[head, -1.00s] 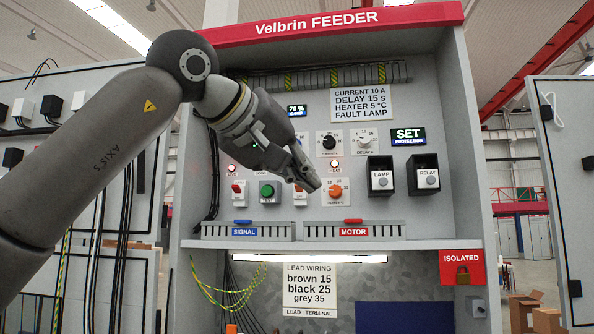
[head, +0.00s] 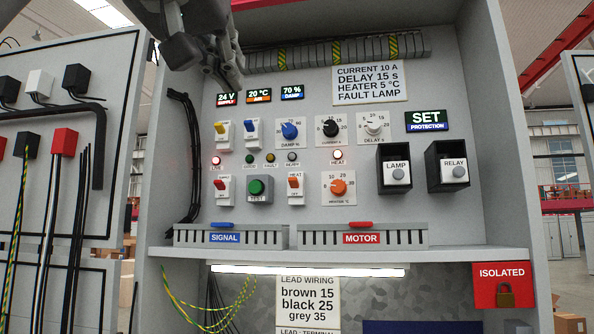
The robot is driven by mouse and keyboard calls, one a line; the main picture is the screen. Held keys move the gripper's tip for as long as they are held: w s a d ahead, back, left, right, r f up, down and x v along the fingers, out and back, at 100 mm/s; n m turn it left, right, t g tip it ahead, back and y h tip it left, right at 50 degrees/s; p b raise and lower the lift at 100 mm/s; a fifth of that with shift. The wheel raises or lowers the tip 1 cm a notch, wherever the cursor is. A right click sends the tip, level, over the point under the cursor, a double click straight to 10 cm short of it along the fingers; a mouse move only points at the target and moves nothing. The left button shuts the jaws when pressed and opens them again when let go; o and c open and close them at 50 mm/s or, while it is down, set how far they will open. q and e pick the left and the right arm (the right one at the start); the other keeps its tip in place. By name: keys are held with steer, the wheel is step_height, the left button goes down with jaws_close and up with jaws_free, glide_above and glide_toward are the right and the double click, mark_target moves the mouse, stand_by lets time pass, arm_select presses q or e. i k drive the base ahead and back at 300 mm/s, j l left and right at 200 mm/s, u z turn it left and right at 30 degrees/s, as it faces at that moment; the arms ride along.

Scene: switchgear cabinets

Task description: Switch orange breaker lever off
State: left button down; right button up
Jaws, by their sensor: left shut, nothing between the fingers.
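The orange lever (head: 294,183) is on a small white breaker plate labelled HEAT, in the lower row of the panel. Its orange tip shows in the upper half of the plate. My left gripper (head: 237,80) comes in from the top edge, above and left of the lever, its fingers closed and empty. It is well apart from the lever, and nothing hides the lever. A similar breaker with a red lever (head: 223,185) is further left. My right gripper is not in view.
A green button (head: 257,189) and an orange heater knob (head: 339,187) flank the lever. Yellow (head: 220,128) and blue (head: 252,127) levers sit above left. A ledge (head: 340,252) with terminal strips juts out below.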

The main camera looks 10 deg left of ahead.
mark_target(293, 183)
steer(key=i, duration=0.95)
